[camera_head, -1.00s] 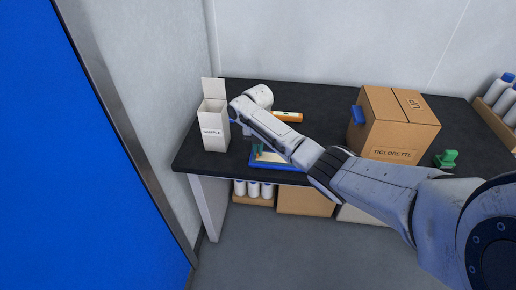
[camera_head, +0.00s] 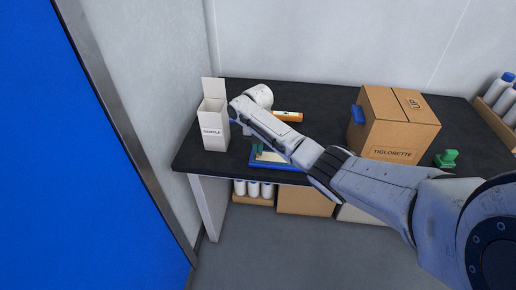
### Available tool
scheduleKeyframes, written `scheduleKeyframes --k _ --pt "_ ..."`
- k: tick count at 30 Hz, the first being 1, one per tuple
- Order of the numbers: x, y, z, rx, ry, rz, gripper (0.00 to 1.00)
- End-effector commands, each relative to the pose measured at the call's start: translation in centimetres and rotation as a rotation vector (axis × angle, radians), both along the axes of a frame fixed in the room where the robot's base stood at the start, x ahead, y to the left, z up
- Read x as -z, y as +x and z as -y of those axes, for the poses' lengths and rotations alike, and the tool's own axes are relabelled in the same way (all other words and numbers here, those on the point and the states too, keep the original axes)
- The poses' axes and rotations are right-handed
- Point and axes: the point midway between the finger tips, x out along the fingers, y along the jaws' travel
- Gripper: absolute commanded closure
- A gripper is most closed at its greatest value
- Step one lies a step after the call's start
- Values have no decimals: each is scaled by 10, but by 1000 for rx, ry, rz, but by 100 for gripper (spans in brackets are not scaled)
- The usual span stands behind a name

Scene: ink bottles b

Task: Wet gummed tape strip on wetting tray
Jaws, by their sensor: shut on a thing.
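The blue wetting tray (camera_head: 282,167) lies on the black table near its front edge, partly covered by my arm. A pale, tan-edged surface (camera_head: 270,157) shows inside it; I cannot tell whether this is the gummed tape strip or part of the tray. My gripper (camera_head: 257,148) is over the left part of the tray, with its small teal fingers pointing down and mostly hidden by my wrist. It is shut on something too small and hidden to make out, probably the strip. I cannot tell whether it touches the tray.
An open white SAMPLE box (camera_head: 214,130) stands left of my gripper. An orange item (camera_head: 288,116) lies behind my arm. Bottles (camera_head: 500,95) fill the far right.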

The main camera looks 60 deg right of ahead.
Motion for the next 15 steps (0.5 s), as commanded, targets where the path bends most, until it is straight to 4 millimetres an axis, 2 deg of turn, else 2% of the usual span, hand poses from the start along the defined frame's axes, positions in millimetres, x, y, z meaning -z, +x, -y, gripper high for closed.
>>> scheduleKeyframes --k 7,15 --pt "-4 0 0 0 0 0 100" --pt "-21 0 0 -1 0 -1 100"
